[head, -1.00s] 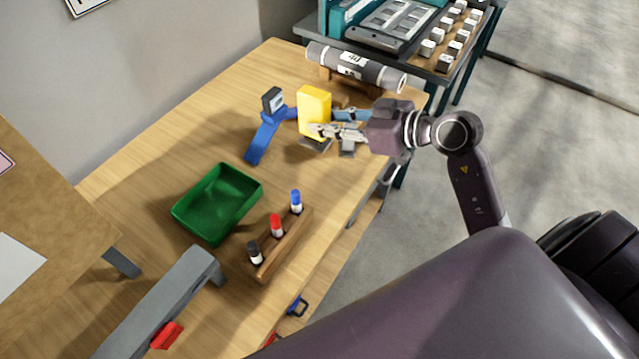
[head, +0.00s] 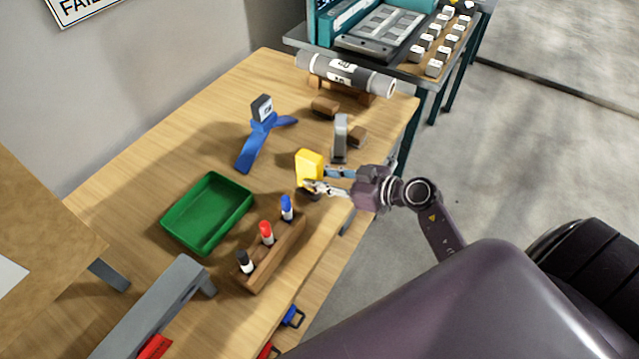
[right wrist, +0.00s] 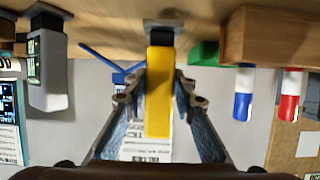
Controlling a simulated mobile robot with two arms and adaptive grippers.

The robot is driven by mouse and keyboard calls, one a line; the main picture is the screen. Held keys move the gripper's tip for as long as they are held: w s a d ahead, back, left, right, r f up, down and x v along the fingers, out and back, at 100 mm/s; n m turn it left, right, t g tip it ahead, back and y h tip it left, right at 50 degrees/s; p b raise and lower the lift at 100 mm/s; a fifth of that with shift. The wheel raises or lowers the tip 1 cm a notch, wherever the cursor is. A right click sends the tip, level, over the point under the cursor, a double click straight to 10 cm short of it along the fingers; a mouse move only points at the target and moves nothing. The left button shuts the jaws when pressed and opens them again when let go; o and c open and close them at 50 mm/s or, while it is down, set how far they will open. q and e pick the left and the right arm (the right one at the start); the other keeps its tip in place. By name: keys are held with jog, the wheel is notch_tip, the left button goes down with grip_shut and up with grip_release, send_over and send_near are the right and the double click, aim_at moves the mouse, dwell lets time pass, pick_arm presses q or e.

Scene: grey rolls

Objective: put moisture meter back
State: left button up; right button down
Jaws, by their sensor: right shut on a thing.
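The yellow device (head: 309,167), which I take to be the moisture meter, is upright near the table's right edge. My right gripper (head: 318,181) is shut on it, with a finger on each side. In the right wrist view the yellow device (right wrist: 160,92) sits between the two fingers (right wrist: 158,98). A small dark piece (head: 308,194) shows beneath it; I cannot tell whether it stands on the table or just above. A grey device with a display (right wrist: 48,75) stands nearby and also shows in the head view (head: 340,137). My left gripper is out of view.
A marker rack (head: 272,255) and green tray (head: 165,222) are in front and left. A blue stand (head: 250,147) is behind left. Brown blocks (head: 325,107) and a labelled roll (head: 345,74) lie farther back. The wooden table (head: 200,135) is clear at left.

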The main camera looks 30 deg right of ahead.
jog(key=shift+f, duration=0.9)
jog(key=shift+f, duration=0.1)
jog(key=c, duration=1.6)
grip_release()
jog(key=v, duration=1.2)
jog(key=shift+b, duration=0.35)
